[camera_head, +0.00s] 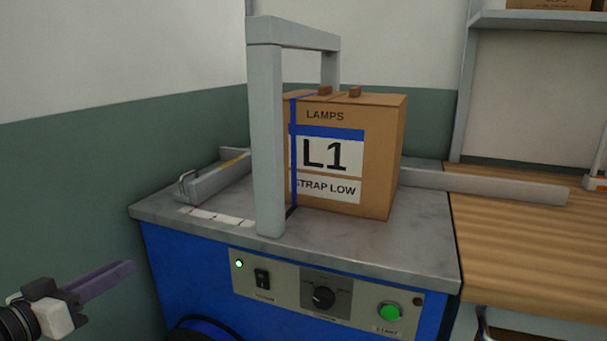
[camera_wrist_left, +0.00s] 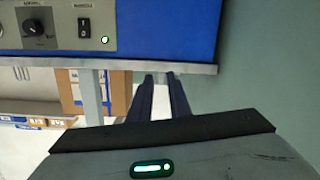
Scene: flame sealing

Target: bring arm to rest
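My left gripper (camera_head: 128,268) is at the lower left of the head view, in front of the blue strapping machine (camera_head: 190,275) and apart from it. In the left wrist view my left gripper (camera_wrist_left: 160,77) shows two dark fingers with a gap between them, holding nothing. A brown carton (camera_head: 385,160) labelled LAMPS, L1 and STRAP LOW stands upright on the machine's grey top, beside the arch (camera_head: 267,130). A blue strap (camera_head: 293,150) runs down its left part. My right gripper is in neither view.
The machine's front panel has a lit green lamp (camera_head: 239,264), a black knob (camera_head: 323,296) and a green start button (camera_head: 390,312). A wooden table (camera_head: 530,240) adjoins on the right. A grey rail (camera_head: 485,185) reaches over it. The wall closes off the left.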

